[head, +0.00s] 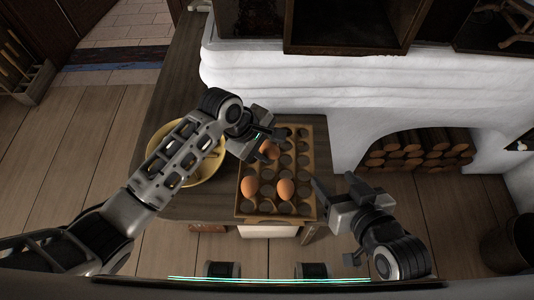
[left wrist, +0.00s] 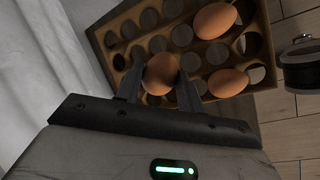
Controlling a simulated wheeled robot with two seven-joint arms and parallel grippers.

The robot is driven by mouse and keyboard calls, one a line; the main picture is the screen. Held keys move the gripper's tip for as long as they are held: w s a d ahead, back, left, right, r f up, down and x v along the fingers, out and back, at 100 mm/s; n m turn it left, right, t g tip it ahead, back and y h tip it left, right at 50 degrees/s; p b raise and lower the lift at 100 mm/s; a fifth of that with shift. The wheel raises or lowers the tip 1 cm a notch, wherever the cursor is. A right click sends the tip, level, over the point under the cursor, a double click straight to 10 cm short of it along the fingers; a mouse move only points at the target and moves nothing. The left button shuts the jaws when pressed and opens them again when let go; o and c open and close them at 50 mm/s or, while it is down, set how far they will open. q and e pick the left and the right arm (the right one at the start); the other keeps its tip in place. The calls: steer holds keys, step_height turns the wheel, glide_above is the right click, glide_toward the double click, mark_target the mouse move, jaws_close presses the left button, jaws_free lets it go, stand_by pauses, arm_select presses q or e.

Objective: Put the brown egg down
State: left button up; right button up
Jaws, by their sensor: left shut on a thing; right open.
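A brown egg (left wrist: 160,74) is between the fingers of my left gripper (left wrist: 160,92), which is shut on it. In the head view the left gripper (head: 268,147) and this egg (head: 270,149) are over the upper middle of a wooden egg tray (head: 243,208). I cannot tell whether the egg touches the tray. Two other brown eggs, a left one (head: 250,187) and a right one (head: 285,189), sit in the tray's nearer part; both show in the left wrist view. My right gripper (head: 333,190) is open and empty, to the right of the tray.
A yellow bowl (head: 158,160) stands left of the tray on the wooden bench (head: 190,205), partly behind my left arm. The white stove (head: 290,75) rises behind. Firewood (head: 420,150) lies in its niche at right. Many tray holes are empty.

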mark_target(267, 153)
arm_select(q)
steer(key=shift+w+f, duration=0.4)
steer(key=shift+f, duration=0.05)
step_height(267, 153, down, 3)
steer(key=shift+w+f+b, duration=0.1)
steer(key=shift+f+b, duration=0.05)
steer(key=shift+b, duration=0.55)
steer(key=shift+f, duration=0.1)
